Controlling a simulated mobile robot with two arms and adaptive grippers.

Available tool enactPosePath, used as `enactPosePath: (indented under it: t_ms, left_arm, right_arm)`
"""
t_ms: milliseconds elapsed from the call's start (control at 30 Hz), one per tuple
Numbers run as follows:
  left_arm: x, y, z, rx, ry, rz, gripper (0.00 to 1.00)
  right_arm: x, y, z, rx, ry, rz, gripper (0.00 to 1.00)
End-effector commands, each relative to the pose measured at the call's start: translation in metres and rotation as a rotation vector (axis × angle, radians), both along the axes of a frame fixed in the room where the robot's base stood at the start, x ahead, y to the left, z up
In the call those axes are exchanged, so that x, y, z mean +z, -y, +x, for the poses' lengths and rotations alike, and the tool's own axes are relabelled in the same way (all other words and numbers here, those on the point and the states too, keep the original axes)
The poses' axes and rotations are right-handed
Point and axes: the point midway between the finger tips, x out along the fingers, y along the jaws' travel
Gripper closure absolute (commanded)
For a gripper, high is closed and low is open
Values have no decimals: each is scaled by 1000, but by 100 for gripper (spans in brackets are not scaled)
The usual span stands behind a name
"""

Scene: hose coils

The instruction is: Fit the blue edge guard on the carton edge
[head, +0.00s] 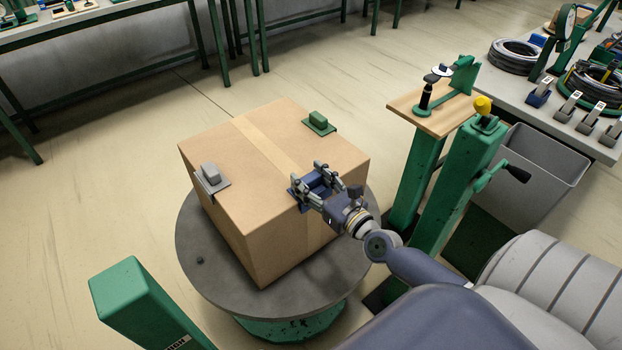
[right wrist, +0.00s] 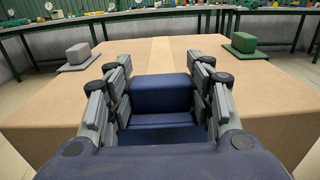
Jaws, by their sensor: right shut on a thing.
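The carton (head: 245,205) stands on a round grey turntable (head: 215,270); its top also shows in the right wrist view (right wrist: 258,98). My right gripper (head: 316,178) is at the carton's near right top edge, shut on the blue edge guard (head: 318,184). In the right wrist view the guard's blue block (right wrist: 162,95) sits between the fingers (right wrist: 160,92), at the edge where the tape strip ends. Whether the guard is fully seated on the edge cannot be told. My left gripper is not in view.
A grey guard (head: 211,177) sits on the carton's left edge and a green guard (head: 319,122) on its far right edge. A green post with a yellow knob (head: 483,105) and crank, and a grey bin (head: 540,170), stand to the right. Floor is clear left of the turntable.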

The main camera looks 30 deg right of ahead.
Motion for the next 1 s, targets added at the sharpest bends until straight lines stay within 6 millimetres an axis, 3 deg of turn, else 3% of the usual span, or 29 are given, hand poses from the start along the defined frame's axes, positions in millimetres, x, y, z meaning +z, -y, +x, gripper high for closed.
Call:
enactPosePath:
  t_ms: [200,233,333,1000]
  left_arm:
    - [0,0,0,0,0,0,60]
    - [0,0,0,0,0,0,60]
    - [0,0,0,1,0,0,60]
    - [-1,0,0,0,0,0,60]
  right_arm:
    - [0,0,0,0,1,0,76]
    - [0,0,0,0,1,0,49]
    - [0,0,0,0,1,0,28]
    - [-1,0,-1,0,-1,0,28]
